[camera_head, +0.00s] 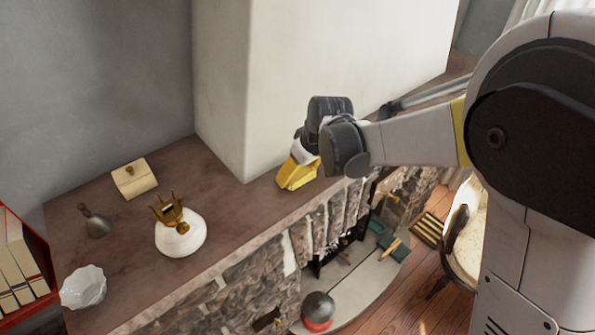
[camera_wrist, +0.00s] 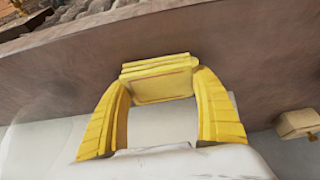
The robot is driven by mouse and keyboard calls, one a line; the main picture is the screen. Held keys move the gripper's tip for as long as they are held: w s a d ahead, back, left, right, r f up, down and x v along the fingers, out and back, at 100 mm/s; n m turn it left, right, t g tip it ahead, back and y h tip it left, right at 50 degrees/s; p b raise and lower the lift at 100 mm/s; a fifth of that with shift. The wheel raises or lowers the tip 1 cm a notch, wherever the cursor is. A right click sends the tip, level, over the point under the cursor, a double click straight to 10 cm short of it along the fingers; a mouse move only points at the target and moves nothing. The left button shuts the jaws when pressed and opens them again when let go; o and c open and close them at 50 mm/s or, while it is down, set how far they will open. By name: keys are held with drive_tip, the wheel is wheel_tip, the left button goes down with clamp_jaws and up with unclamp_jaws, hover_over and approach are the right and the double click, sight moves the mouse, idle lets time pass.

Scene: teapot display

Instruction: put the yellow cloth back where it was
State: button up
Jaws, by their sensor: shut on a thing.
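The yellow cloth (camera_wrist: 158,88) is a small folded block with a thin reddish line. In the wrist view it lies between the tips of my gripper's two yellow ribbed fingers (camera_wrist: 162,78), which are shut on it. In the head view, my gripper (camera_head: 297,176) points down at the brown mantel shelf (camera_head: 225,202), near its front edge and beside the white chimney wall. There, cloth and fingers share one yellow colour and are hard to tell apart. I cannot tell whether the cloth touches the shelf.
A white pot with gold trim (camera_head: 180,237), a cream box (camera_head: 134,178), a dark small vessel (camera_head: 95,222) and a white bowl (camera_head: 84,287) stand left on the shelf. The chimney wall (camera_head: 330,50) rises close behind my gripper. The shelf's stone front (camera_head: 250,290) drops to the hearth.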

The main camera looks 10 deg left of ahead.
drive_tip(key=o, duration=1.2)
drive_tip(key=shift+f, duration=0.1)
drive_tip(key=shift+c, duration=0.2)
drive_tip(key=shift+d+r, duration=0.1)
drive_tip(key=shift+r, duration=0.45)
drive_tip(key=p+v, duration=0.1)
drive_tip(key=v, duration=1)
drive_tip(key=s+d+r+m+t+h, duration=0.1)
drive_tip(key=s+d+m, duration=0.3)
drive_tip(key=s+d, duration=0.5)
drive_tip(key=s+d+m+t+h, duration=0.2)
drive_tip(key=s+d+m, duration=0.3)
drive_tip(key=s+d, duration=0.4)
drive_tip(key=d+t, duration=0.1)
drive_tip(key=d, duration=0.5)
drive_tip(key=shift+s+d+r+m, duration=0.2)
drive_tip(key=shift+s+r+m, duration=0.1)
drive_tip(key=shift+s+r, duration=0.1)
